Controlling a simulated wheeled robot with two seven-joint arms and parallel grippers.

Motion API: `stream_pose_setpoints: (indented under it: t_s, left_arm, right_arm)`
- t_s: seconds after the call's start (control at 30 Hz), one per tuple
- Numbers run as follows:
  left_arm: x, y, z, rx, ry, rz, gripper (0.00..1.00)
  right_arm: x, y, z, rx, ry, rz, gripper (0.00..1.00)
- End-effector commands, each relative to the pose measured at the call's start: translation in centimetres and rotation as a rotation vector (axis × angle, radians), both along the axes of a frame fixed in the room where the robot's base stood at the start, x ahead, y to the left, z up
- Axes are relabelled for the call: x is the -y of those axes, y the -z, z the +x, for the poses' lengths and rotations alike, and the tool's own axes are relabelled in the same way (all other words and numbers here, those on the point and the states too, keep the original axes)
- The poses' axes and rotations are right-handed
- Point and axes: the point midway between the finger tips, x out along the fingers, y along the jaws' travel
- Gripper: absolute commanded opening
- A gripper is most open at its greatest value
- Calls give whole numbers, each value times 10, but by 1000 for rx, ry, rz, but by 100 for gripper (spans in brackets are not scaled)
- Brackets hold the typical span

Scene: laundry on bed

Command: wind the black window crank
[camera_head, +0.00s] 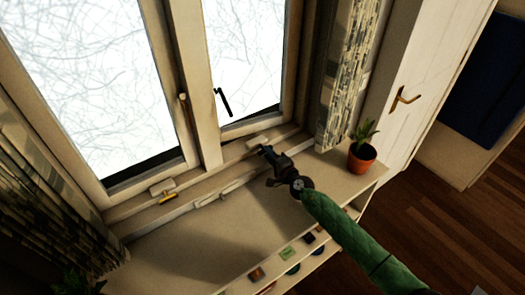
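The right window's crank has a pale mount (256,142) on the sill ledge below the pane. A small dark piece beside it, at my gripper's tip, looks like the black crank (264,149), but crank and fingertips are hard to tell apart. My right gripper (270,157) reaches in from the lower right over the shelf top, with its tip at this dark piece. I cannot tell whether its fingers are open or shut, or whether they touch the crank. My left gripper is not in view.
A black handle (223,102) is on the right window. A brass-coloured crank (166,195) sits below the left window. A potted plant (362,155) stands on the right end of the shelf top (190,250). A patterned curtain (346,75) hangs right of the window.

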Motion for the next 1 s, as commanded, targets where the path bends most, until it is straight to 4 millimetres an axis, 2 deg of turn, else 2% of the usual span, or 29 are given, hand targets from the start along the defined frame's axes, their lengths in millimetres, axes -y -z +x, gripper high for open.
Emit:
stream_pose_setpoints:
  t_s: [0.1,0.27,0.6,0.63,0.8,1.0]
  left_arm:
    - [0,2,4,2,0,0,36]
    - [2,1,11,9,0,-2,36]
    - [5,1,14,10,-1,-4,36]
    - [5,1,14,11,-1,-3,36]
    - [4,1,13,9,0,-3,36]
    - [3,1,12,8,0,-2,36]
  right_arm:
    - [-10,1,13,0,0,0,35]
    - [-17,1,24,-1,0,-1,35]
    - [-20,1,27,-1,-1,-1,35]
    - [-20,1,27,-1,-1,-1,33]
    - [-20,1,27,-1,0,-1,0]
    - [-19,1,27,-3,0,2,0]
